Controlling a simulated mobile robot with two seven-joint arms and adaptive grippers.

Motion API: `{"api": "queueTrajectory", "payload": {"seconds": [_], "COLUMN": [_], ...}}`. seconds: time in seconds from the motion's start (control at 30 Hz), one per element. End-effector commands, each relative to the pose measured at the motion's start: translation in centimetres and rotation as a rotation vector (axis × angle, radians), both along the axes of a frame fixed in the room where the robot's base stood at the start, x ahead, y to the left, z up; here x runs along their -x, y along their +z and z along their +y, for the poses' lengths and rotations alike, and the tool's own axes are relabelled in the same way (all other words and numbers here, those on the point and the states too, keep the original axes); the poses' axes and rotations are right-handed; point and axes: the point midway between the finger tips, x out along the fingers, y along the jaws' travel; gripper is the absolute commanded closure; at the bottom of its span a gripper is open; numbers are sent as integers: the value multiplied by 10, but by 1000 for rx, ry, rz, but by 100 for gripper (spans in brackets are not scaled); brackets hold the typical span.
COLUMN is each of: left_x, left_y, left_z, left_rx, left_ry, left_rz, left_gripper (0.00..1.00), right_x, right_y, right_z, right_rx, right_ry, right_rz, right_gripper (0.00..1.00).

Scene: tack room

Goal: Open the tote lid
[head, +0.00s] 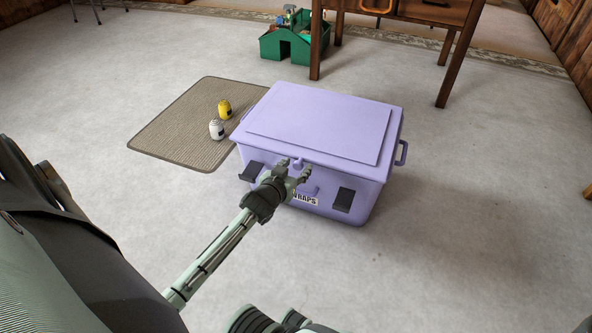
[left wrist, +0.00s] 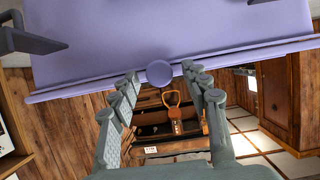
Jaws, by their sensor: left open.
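The lilac tote (head: 225,146) stands on the floor, with a "WRAPS" label on its front and two dark latch-like flaps (head: 343,200) sticking out there. Its lid (head: 320,120) lies flat and closed. My left gripper (head: 297,170) is open at the middle of the lid's front edge. In the left wrist view a round lilac knob (left wrist: 160,73) on the lid edge lies between and just beyond the tips of the open left gripper (left wrist: 161,80). I cannot tell whether the fingers touch it. My right gripper is not in view.
A woven mat (head: 175,115) left of the tote carries a yellow bottle (head: 225,109) and a white bottle (head: 216,130). A green caddy (head: 284,46) and a wooden table (head: 447,65) stand behind. Floor to the right is clear.

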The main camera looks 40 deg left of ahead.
Motion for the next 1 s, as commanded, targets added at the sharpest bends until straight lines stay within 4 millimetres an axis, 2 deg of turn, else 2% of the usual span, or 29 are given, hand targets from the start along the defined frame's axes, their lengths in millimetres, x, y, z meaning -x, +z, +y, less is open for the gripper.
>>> {"api": "queueTrajectory", "payload": {"seconds": [0.33,0.7,1.0], "left_x": [-4,-4,-4], "left_y": [-2,-2,-2], "left_z": [1,1,1], "left_rx": [0,0,0], "left_ry": [0,0,0], "left_rz": [1,1,2], "left_gripper": [54,100,100], "right_x": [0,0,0], "right_y": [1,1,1], "right_z": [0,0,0], "right_rx": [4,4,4], "right_ry": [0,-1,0], "right_rz": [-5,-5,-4], "right_gripper": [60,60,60]}}
